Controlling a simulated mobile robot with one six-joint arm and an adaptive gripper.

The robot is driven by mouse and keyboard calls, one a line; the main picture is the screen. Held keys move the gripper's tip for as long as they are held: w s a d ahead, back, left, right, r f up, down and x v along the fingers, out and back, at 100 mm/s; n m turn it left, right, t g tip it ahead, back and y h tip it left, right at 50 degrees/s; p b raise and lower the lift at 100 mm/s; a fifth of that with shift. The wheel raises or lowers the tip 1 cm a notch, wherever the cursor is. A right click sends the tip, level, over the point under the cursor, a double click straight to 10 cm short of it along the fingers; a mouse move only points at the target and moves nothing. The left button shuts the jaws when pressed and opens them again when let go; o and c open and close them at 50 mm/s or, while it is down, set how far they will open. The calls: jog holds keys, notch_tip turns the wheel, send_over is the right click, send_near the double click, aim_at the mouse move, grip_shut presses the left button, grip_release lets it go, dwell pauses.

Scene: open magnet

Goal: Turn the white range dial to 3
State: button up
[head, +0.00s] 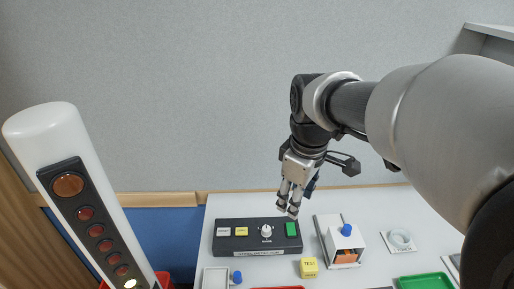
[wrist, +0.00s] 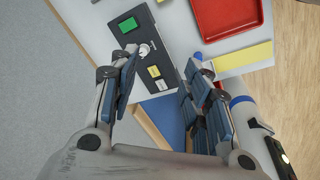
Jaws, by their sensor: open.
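The white range dial (head: 266,231) sits on the dark control box (head: 231,241) on the white table, between a yellow button and a green button. It also shows in the wrist view (wrist: 145,50), partly beside my left finger. Its setting is too small to read. My gripper (head: 288,212) hangs above the box, just up and right of the dial in the head view, near the green button. In the wrist view its two fingers (wrist: 160,95) stand wide apart with nothing between them. I see no contact with the dial.
The green button (head: 292,229) is right of the dial. A white housing with a blue knob (head: 346,230), a yellow TEST block (head: 309,268), a white ring (head: 400,238) and a green tray (head: 427,281) stand nearby. A red tray (wrist: 228,17) shows in the wrist view.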

jog(key=w+a+f+n+g, duration=0.1)
jog(key=w+a+f+n, duration=0.1)
jog(key=w+f+n, duration=0.35)
jog(key=n+g, duration=0.1)
jog(key=n, duration=0.1)
send_over(266, 229)
notch_tip(266, 229, down, 6)
notch_tip(266, 229, down, 16)
jog(key=b, duration=0.3)
jog(key=shift+w+d+f, duration=0.1)
jog(key=shift+c, duration=0.6)
jog(key=c, duration=0.9)
